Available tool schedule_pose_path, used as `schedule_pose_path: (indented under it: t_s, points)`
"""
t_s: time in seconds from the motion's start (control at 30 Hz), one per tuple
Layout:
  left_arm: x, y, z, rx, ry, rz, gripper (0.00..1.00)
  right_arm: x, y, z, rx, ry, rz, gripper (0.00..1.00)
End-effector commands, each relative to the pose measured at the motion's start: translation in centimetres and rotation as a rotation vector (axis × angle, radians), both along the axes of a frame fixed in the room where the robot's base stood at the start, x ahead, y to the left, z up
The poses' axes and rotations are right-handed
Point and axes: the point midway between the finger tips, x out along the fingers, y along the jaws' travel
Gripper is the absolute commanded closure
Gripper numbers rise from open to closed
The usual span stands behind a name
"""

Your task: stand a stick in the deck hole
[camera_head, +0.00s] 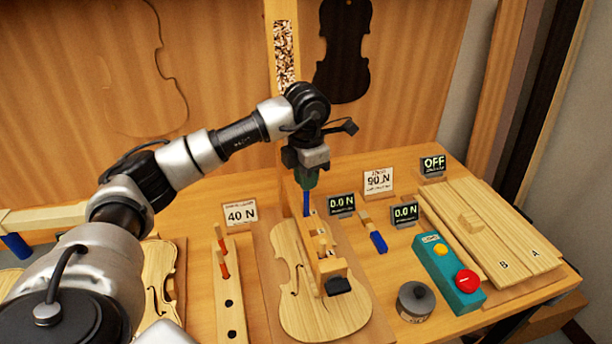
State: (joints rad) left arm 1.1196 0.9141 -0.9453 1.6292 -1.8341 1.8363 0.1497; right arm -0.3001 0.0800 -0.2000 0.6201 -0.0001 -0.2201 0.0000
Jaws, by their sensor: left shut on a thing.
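My left gripper (306,180) points down above the far end of a violin plate (290,300) and is shut on a blue stick (306,204). The stick hangs upright. Its lower end is close to a wooden block assembly (322,250) on the plate; I cannot tell whether it touches or enters a hole. Another stick, blue and wood (378,242), lies on the bench to the right. A wooden strip (226,290) at left holds red-and-wood sticks (224,268) upright and has dark open holes in its near half. My right gripper is not in view.
Signs read 40 N (240,213) and 90 N (378,180); two small displays (342,204) read 0.0 N. A grey round pot (415,302), a teal button box (450,275) and boards A and B (500,255) occupy the right side. Another violin plate (160,275) is at left.

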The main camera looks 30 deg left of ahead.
Motion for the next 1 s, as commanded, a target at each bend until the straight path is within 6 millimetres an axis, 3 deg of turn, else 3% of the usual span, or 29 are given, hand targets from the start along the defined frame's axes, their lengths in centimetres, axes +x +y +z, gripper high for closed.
schedule_pose_path:
  t_s: [1.0]
  points:
    - [0.0, 0.0, -2.7, 0.0, 0.0, 0.0, 1.0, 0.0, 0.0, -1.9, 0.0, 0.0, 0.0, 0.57]
